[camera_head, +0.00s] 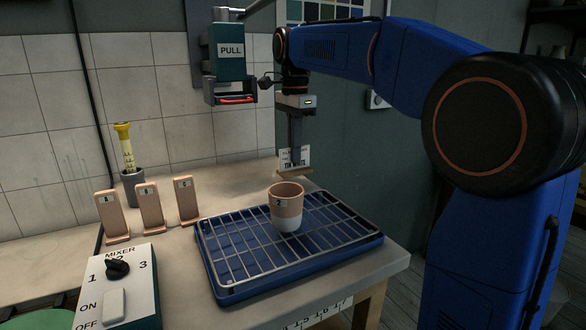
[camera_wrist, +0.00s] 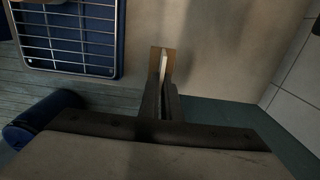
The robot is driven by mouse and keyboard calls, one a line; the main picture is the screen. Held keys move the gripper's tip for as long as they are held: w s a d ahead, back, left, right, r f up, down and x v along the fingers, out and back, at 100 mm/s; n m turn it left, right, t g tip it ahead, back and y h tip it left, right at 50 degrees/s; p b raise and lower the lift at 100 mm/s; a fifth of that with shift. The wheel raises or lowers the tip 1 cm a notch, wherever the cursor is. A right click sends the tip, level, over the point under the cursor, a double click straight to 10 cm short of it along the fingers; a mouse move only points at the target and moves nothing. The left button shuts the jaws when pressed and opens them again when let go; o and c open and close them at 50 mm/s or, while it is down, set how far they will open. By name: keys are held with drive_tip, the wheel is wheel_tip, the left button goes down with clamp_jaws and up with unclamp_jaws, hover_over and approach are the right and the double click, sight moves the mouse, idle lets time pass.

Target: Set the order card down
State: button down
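The order card (camera_head: 294,156) is a small white card with dark print and a code block, standing upright on a narrow wooden foot (camera_head: 295,174). My gripper (camera_head: 295,143) points down at the card's top, behind the cup. In the wrist view my gripper (camera_wrist: 162,97) has its fingers close together on the thin white card (camera_wrist: 163,65), with the tan foot (camera_wrist: 170,60) beyond them. The card is at the back of the worktable (camera_head: 180,250). I cannot tell whether the foot touches the tabletop.
A pink-and-white cup (camera_head: 287,208) stands on a wire rack in a blue tray (camera_head: 235,292), close in front of the card. Several lettered tiles (camera_head: 150,206), a mixer box (camera_head: 118,290) and a yellow-topped cylinder (camera_head: 127,150) stand left. A PULL dispenser (camera_head: 230,65) hangs on the wall.

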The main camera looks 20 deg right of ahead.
sight(295, 169)
drive_tip(key=shift+f, duration=2.3)
drive_tip(key=shift+f, duration=0.15)
drive_tip(key=c, duration=2)
unclamp_jaws()
wheel_tip(295, 169, up, 12)
drive_tip(key=shift+r, duration=0.15)
drive_tip(key=shift+d, duration=0.1)
